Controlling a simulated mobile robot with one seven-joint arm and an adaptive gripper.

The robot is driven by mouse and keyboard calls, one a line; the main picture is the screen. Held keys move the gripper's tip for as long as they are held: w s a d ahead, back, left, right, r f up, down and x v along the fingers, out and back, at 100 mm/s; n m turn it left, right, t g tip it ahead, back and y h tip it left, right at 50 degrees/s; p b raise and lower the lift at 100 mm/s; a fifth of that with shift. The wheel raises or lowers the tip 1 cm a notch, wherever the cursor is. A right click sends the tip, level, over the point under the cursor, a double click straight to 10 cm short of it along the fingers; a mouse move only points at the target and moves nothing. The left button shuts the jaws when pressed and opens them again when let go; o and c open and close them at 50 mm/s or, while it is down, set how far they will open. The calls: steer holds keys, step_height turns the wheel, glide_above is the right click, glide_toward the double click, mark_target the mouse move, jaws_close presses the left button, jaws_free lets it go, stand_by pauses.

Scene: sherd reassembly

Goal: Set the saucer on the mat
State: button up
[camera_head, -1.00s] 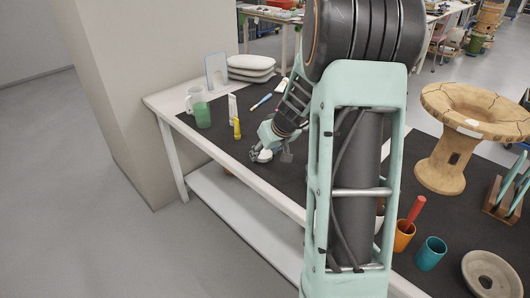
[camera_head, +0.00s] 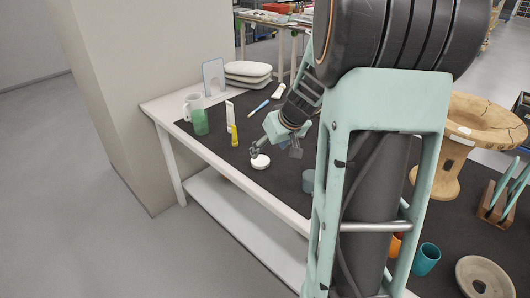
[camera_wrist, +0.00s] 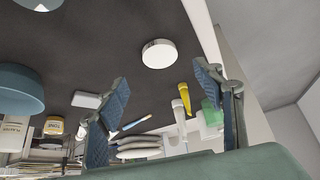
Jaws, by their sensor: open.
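A small white round disc-like piece (camera_head: 260,161) lies flat on the dark mat (camera_head: 222,152) near the table's front edge; it also shows in the wrist view (camera_wrist: 159,54). I cannot tell for sure which of the two is the saucer. My gripper (camera_head: 275,149) is open and empty, just behind the white disc. In the wrist view its fingers (camera_wrist: 160,88) are spread, with the disc beyond the tips, apart from them.
A yellow tube (camera_head: 235,136), a white tube, a green cup (camera_head: 200,122) and a white mug stand to the left. A blue-grey cup (camera_head: 308,181) stands right of the gripper. A wooden spool, an orange cup and a teal cup (camera_head: 426,259) stand at right. Mat around the disc is clear.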

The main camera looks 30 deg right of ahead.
steer(key=shift+v, duration=1.75)
